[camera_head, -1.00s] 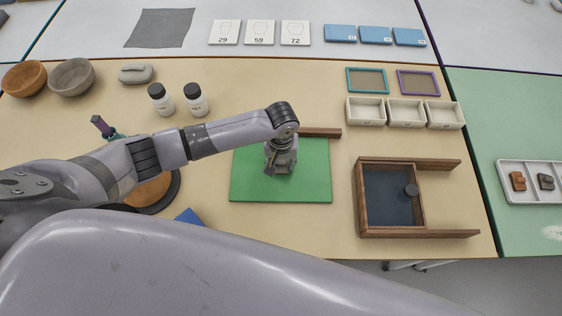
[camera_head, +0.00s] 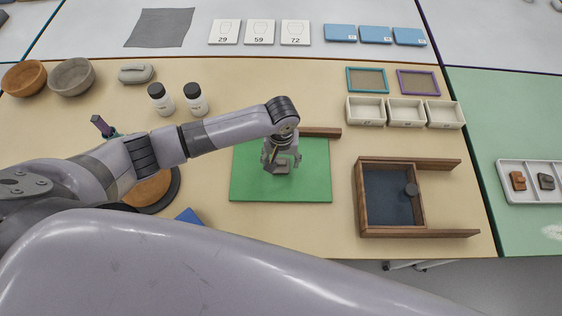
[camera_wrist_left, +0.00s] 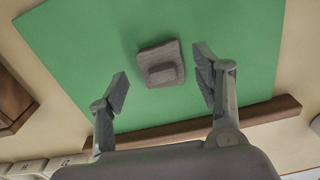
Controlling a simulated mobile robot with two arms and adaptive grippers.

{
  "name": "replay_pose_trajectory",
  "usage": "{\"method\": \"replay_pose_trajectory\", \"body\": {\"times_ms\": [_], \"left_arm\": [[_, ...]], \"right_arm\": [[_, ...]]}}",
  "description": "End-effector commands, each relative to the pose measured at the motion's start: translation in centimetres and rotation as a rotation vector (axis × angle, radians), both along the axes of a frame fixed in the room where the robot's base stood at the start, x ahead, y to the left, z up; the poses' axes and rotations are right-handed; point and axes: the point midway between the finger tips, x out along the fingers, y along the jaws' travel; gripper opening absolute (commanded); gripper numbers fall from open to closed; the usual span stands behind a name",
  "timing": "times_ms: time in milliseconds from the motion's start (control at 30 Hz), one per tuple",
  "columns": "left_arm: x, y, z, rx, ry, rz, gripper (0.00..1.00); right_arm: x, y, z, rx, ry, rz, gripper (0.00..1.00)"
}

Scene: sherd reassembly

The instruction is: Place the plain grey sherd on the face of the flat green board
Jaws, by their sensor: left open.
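The flat green board (camera_head: 250,180) lies on the tan table in the head view, and its green face (camera_wrist_left: 80,45) fills much of the left wrist view. The plain grey sherd (camera_wrist_left: 160,52), a squarish piece with a raised block on it, lies on the board's face; in the head view it shows small (camera_head: 283,169) below my gripper. My left gripper (camera_head: 282,160) is open above the board. In the wrist view its fingertips (camera_wrist_left: 161,84) stand apart to either side of the sherd, with green visible between. My right gripper is not in view.
A wooden strip (camera_head: 320,132) runs along the board's far edge. A wooden open-ended box (camera_head: 362,200) stands to the right, with small white trays (camera_head: 406,112) behind it. Two white bottles (camera_head: 196,100) stand behind my left arm. A divided tray (camera_head: 530,197) holds small pieces at far right.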

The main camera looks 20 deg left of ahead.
Motion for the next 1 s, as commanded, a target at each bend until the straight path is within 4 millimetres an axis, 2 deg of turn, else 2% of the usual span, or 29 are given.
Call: {"method": "replay_pose_trajectory", "body": {"times_ms": [300, 500, 667, 1000], "left_arm": [[0.0, -0.1, 6.9, -0.002, -0.005, -0.001, 0.6], [-0.1, 0.0, 9.6, -0.001, -0.002, 0.0, 0.6], [-0.1, 0.0, 10.4, 0.001, -0.001, 0.0, 0.6], [-0.1, 0.0, 10.4, 0.001, -0.001, 0.001, 0.6]], "right_arm": [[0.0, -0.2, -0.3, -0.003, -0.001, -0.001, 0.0], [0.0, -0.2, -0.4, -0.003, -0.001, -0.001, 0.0], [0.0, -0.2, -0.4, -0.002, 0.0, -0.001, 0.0], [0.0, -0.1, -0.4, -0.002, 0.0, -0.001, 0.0]]}}
